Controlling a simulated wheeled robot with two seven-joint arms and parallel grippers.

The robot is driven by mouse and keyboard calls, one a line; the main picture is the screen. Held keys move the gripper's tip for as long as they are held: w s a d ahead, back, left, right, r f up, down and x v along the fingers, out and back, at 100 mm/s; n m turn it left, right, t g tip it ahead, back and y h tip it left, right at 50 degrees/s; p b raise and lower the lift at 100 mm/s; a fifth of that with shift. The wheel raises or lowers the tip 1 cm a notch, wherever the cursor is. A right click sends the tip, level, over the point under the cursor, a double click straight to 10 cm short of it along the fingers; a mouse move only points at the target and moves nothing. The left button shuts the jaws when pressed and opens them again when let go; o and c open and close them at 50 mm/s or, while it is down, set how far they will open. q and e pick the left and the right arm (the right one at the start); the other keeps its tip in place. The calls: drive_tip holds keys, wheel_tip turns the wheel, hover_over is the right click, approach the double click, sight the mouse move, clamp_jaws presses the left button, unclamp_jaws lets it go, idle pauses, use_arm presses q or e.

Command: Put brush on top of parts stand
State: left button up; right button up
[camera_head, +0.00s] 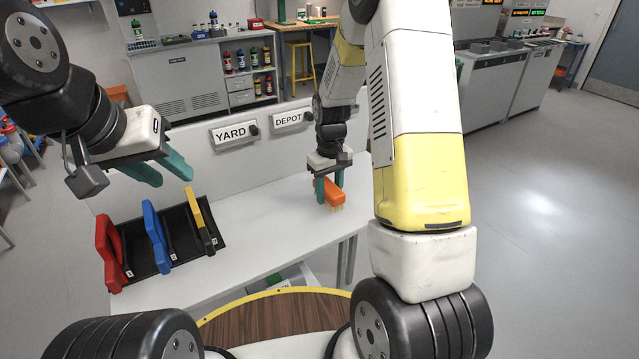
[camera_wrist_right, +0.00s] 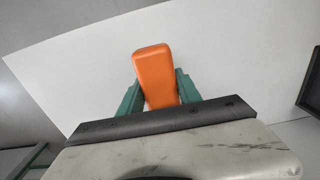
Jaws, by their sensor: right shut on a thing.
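The brush (camera_head: 334,192) has an orange body with pale yellow bristles pointing down. My right gripper (camera_head: 329,187) is shut on it, with its teal fingers on either side, at the right end of the white table. Whether the bristles touch the table is hard to tell. In the right wrist view the orange body (camera_wrist_right: 157,75) sits between the fingers (camera_wrist_right: 157,88); its bristles are hidden there. My left gripper (camera_head: 172,176) is open and empty above the black rack. A round wooden top with a yellow rim (camera_head: 275,315) shows at the bottom; I cannot tell whether it is the parts stand.
A black rack (camera_head: 180,240) on the left of the white table (camera_head: 265,220) holds red (camera_head: 110,250), blue (camera_head: 155,235) and yellow-handled (camera_head: 195,208) tools. A panel with YARD (camera_head: 233,132) and DEPOT (camera_head: 292,119) signs stands behind. The table's middle is clear.

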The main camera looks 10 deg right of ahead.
drive_tip(key=shift+w+d, duration=0.25)
drive_tip(key=shift+w, duration=0.3)
wheel_tip(320, 180, down, 4)
drive_tip(key=shift+r, duration=0.2)
drive_tip(key=shift+c, duration=0.7)
drive_tip(key=o, duration=1.3)
